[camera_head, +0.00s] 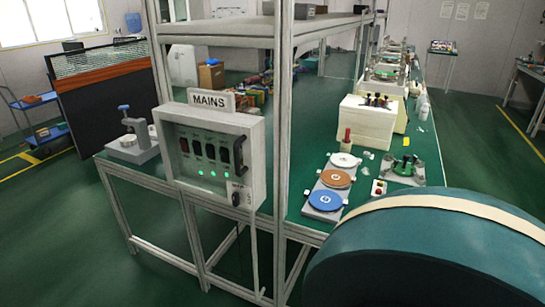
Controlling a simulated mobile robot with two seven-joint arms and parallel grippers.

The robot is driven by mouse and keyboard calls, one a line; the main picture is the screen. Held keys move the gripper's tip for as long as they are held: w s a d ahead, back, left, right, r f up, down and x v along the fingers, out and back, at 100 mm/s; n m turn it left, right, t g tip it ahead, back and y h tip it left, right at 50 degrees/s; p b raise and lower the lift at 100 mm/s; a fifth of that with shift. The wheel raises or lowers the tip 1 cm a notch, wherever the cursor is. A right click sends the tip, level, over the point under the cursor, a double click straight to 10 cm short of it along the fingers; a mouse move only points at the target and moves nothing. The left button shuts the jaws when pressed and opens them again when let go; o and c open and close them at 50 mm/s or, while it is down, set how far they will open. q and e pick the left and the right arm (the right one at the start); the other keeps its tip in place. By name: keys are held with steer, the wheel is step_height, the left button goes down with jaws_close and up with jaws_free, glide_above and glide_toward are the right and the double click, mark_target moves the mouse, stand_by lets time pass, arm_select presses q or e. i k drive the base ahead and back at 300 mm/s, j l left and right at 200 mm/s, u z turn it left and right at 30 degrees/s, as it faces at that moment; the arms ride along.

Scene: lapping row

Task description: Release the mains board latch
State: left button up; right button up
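The mains board (254,162) is a light grey box on the metal frame, left of the middle, under a sign reading MAINS (211,100). Its front has a window with several dark switches (209,152) in a row and green lights (206,174) below them. A black upright handle (240,153) is at the window's right edge. A small plate with a dark round knob (236,199) is at the box's lower right corner. I cannot tell which of these is the latch. Neither of my grippers is in view.
A metal frame post (284,110) stands right of the board, with a shelf above. Behind, a green bench (292,214) holds white, orange and blue discs (325,200) and a cream machine (367,125). A large teal round body (430,260) fills the lower right.

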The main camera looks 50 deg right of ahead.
mark_target(236, 196)
steer(key=z, duration=1.45)
